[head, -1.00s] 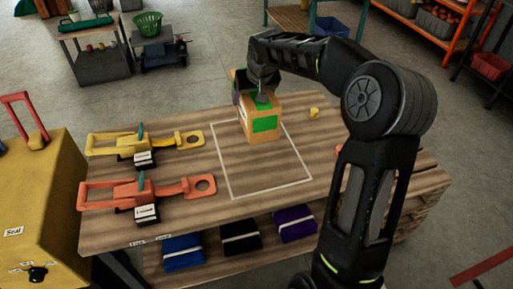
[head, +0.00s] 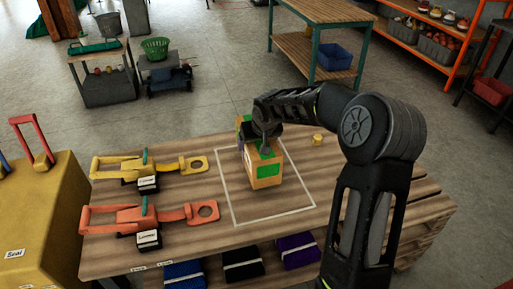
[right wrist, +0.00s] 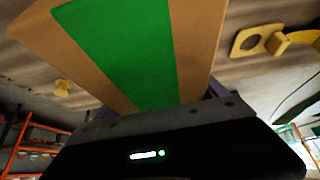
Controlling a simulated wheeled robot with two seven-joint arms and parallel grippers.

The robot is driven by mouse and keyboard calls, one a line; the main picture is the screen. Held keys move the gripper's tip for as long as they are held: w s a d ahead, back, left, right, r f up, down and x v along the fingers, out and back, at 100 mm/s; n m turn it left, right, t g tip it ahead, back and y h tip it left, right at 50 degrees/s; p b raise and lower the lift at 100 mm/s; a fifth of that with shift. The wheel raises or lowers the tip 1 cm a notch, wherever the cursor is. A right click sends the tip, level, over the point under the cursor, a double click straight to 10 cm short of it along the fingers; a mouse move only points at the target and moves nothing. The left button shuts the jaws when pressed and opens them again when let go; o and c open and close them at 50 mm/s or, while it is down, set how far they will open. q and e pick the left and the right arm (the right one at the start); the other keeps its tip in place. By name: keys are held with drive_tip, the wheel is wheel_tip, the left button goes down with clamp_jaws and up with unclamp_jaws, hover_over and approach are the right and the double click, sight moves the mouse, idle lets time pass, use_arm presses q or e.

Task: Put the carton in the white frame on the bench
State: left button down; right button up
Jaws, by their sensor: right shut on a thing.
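The carton (head: 266,182) is a brown box with a green patch, over the rear middle of the white frame (head: 228,197) marked on the wooden bench (head: 185,238). It looks roughly upright. I cannot tell whether its base touches the bench. My right gripper (head: 262,146) is shut on the carton's upper part from above and behind. In the right wrist view the carton (right wrist: 198,50) fills the upper middle, brown with a broad green band. My left gripper is not in view.
A yellow tool (head: 140,167) and an orange tool (head: 135,215) lie left of the frame. A small yellow piece (head: 318,139) sits behind it on the right. Folded cloths (head: 243,262) lie on the shelf below. The frame's front part is clear.

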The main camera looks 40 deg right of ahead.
wheel_tip(320, 180, down, 2)
drive_tip(key=shift+w+f, duration=0.1)
drive_tip(key=shift+f, duration=0.2)
drive_tip(key=o, duration=2)
